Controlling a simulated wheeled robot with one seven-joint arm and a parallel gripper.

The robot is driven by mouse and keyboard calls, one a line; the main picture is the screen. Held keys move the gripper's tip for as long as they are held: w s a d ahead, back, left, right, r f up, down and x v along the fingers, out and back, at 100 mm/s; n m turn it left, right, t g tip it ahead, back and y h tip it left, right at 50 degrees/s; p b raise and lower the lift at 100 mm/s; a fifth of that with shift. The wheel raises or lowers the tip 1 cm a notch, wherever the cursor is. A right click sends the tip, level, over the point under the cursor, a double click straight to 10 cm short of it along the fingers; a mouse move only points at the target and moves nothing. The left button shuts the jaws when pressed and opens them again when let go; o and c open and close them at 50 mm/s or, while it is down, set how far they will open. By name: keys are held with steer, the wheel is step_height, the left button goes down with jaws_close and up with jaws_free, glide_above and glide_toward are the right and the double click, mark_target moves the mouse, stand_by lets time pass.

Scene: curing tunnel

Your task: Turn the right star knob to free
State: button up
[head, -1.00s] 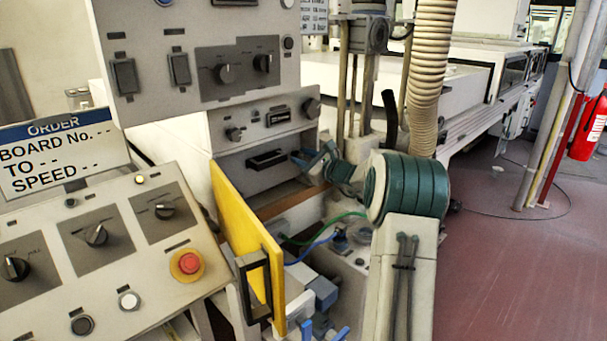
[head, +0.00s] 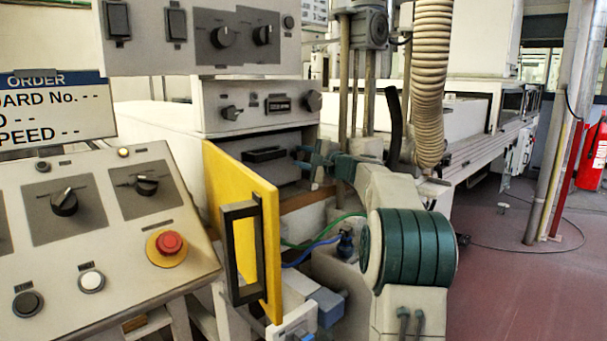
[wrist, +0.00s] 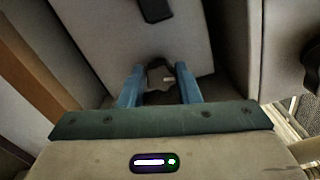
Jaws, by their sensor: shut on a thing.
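The right star knob (wrist: 160,77), dark and lobed with a small light mark, sits on a grey front panel (wrist: 125,40) in the wrist view. My gripper (wrist: 160,88) has its two blue fingers on either side of the knob and is shut on it. In the head view my gripper (head: 300,160) reaches the right end of the grey drawer front (head: 225,160), right of its black handle (head: 264,154). There the knob is mostly hidden by the fingers, and its turn angle cannot be read. No other star knob is clearly visible.
A yellow door (head: 222,185) with a dark handle stands open left of my arm. A sloping control desk (head: 100,225) with a red button (head: 169,244) is at left. A ribbed hose (head: 430,90) hangs behind my arm.

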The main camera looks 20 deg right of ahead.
steer(key=shift+f+n+b, duration=0.15)
steer(key=shift+n+b, duration=1.15)
steer(key=shift+b, duration=0.2)
steer(key=shift+n, duration=0.3)
steer(key=o, duration=1)
steer(key=shift+c, duration=0.2)
steer(key=v, duration=1.3)
steer(key=shift+s+b, duration=0.35)
